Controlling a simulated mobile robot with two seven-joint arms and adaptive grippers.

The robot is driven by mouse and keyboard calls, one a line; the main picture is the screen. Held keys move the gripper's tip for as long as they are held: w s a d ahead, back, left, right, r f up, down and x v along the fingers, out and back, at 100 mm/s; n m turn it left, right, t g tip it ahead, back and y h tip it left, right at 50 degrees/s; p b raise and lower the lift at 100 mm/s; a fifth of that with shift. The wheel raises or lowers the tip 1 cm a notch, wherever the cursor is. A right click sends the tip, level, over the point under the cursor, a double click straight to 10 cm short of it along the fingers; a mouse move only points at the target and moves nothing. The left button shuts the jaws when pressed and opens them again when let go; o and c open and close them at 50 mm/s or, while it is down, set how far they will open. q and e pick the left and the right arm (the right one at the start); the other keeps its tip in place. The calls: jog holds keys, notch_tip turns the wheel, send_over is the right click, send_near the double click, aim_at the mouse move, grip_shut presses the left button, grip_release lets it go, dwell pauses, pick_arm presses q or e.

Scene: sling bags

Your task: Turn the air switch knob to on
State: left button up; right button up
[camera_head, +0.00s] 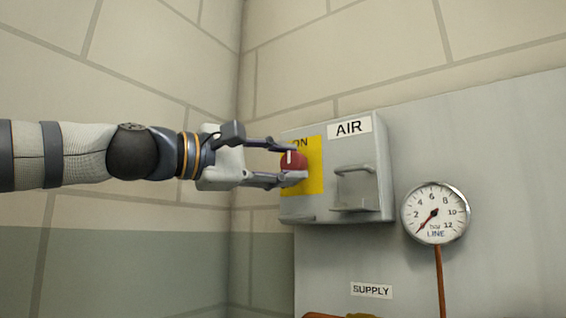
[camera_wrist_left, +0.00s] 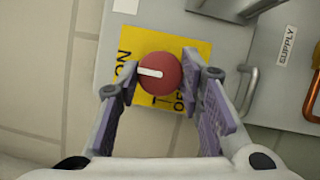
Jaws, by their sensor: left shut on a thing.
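The round red air switch knob (camera_head: 291,160) has a white pointer mark and stands on a yellow plate (camera_head: 316,170) on the grey AIR box (camera_head: 300,208). My left gripper (camera_head: 294,164) comes in from the left and is shut on the knob, one finger above and one below. In the left wrist view the knob (camera_wrist_left: 160,80) sits between the fingers of the gripper (camera_wrist_left: 159,72). The white mark points toward the word ON; in the head view this is upward. The word OFF is partly hidden by a finger. My right gripper is not in view.
A grey handle (camera_head: 356,185) sticks out from the box, right of the knob. A round gauge (camera_head: 435,213) on the grey panel has its red needle at the low end. A SUPPLY label (camera_head: 371,290) is below. Free space lies left of the box, before the block wall.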

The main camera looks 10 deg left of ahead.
pick_arm(q)
jog(key=o, duration=1.2)
jog(key=shift+c, duration=0.2)
jog(key=v, duration=1.2)
